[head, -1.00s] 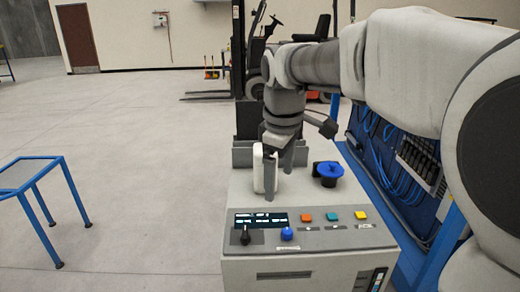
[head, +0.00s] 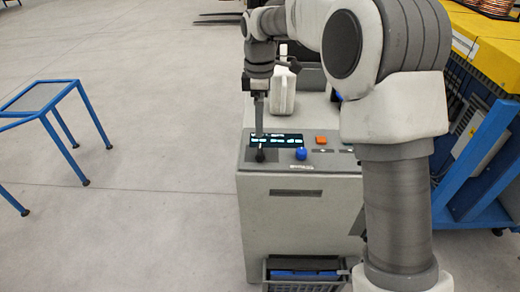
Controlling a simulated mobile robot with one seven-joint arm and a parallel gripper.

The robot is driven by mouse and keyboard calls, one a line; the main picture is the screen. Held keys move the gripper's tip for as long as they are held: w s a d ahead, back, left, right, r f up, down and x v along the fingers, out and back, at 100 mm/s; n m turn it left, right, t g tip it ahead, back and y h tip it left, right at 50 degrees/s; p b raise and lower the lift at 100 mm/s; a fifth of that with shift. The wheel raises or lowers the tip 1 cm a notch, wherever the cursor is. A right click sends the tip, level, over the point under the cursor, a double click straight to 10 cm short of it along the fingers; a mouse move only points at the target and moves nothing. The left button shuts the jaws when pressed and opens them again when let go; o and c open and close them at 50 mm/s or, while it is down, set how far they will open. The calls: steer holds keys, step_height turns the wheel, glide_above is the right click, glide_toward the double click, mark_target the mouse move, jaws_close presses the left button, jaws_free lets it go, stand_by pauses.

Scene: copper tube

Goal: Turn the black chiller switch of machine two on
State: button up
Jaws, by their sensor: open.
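The black switch (head: 260,155) is on the left of the grey machine's (head: 290,218) sloped front panel, just below a lit display (head: 284,141). My gripper (head: 259,135) points down with its fingertips just above or at the switch. The fingers are seen edge-on and overlap, and whether they touch the switch cannot be told. My gripper is open and holds nothing visible. A blue knob (head: 301,153) sits just right of the switch. No number label on the machine is legible.
A white jug (head: 282,92) stands on the machine top behind my gripper. An orange button (head: 321,140) is right of the display; my arm hides the panel beyond. A basket (head: 300,276) sits at the machine's foot. A blue-framed table (head: 50,100) stands left on open floor.

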mark_target(260, 149)
step_height(260, 149, down, 11)
steer(key=shift+f+b, duration=0.1)
steer(key=shift+b, duration=0.45)
steer(key=c, duration=1.4)
steer(key=shift+o, duration=0.2)
steer(key=shift+m, duration=0.3)
steer(key=m+p, duration=0.1)
steer(key=m, duration=0.4)
steer(key=shift+r+p, duration=0.2)
steer(key=shift+p, duration=0.1)
steer(key=m+p, duration=0.1)
steer(key=m, duration=0.5)
steer(key=shift+m, duration=0.3)
